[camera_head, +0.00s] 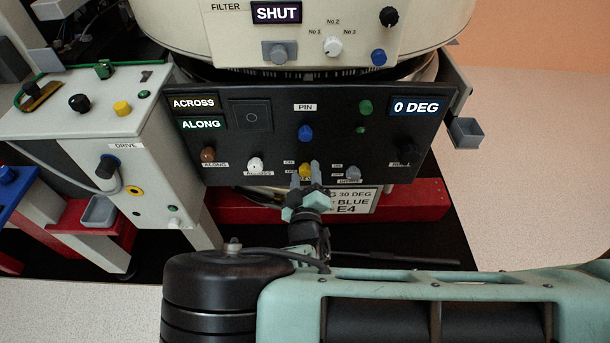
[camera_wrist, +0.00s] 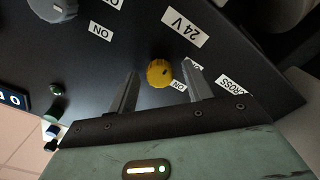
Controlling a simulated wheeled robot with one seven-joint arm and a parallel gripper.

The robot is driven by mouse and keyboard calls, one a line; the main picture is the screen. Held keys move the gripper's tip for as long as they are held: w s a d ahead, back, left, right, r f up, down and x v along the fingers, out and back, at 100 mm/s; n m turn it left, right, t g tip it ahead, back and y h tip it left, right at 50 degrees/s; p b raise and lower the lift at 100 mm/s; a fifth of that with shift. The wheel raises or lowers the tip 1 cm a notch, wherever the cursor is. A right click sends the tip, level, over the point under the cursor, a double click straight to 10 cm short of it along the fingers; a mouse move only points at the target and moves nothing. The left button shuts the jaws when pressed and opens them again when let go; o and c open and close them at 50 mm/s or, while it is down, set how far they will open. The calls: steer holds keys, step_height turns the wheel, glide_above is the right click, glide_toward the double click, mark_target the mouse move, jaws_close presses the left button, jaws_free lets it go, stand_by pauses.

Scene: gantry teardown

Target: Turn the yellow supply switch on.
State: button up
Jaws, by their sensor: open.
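The yellow supply switch (camera_head: 305,170) is a small round knob low on the black control panel (camera_head: 330,170), partly hidden by my gripper in the head view. In the wrist view the yellow knob (camera_wrist: 158,73) shows near the middle, below a "24 V" label. It has a small dark mark toward its right side; I cannot tell its setting for sure. My gripper (camera_wrist: 163,80) is open, with one finger on each side of the knob and gaps visible on both sides. In the head view my gripper (camera_head: 306,176) points at the panel in front of the knob.
A white knob (camera_head: 255,164) is left of the yellow one and a grey knob (camera_head: 353,174) right of it. A blue knob (camera_head: 305,133) is above. A white label plate (camera_head: 349,201) lies below the panel. A grey tray (camera_head: 466,132) juts out at the right.

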steer(key=shift+w, duration=0.25)
steer(key=c, duration=1)
